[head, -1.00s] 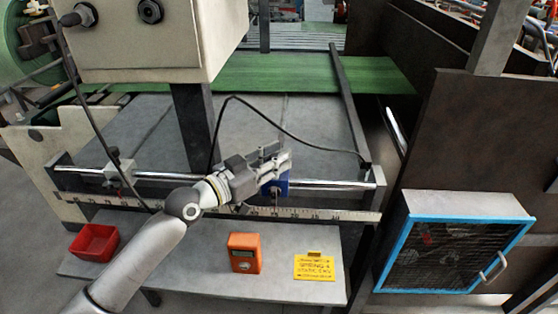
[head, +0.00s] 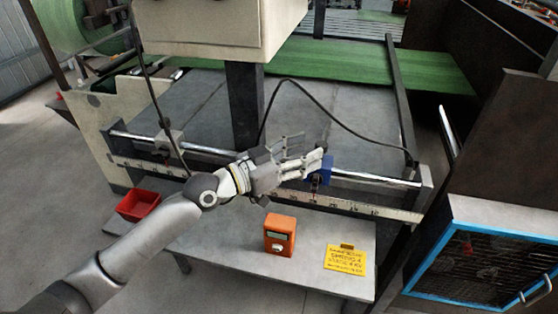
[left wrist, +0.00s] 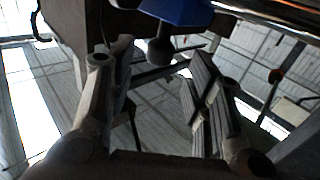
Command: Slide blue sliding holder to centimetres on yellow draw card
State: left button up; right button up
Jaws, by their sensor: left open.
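The blue sliding holder (head: 323,171) sits on the chrome rail (head: 365,178), right of the middle, above the ruler strip (head: 370,208). My left gripper (head: 305,160) is just left of it and partly in front of it. Its fingers are open and hold nothing. In the left wrist view the blue holder (left wrist: 178,10) with a dark knob below it shows at the top, beyond the open fingers (left wrist: 160,85). Whether a finger touches the holder I cannot tell. The yellow draw card (head: 346,259) lies on the grey shelf at the front right; its small print is not readable. My right gripper is not in view.
An orange device (head: 280,236) and a red tray (head: 139,205) are on the grey shelf (head: 220,245). A pale clamp block (head: 169,140) sits on the rail at left. A black cable (head: 330,112) arcs behind the rail. A blue-framed fan box (head: 485,260) stands at right.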

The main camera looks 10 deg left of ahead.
pick_arm(q)
jog(key=v, duration=0.7)
dwell(0.5)
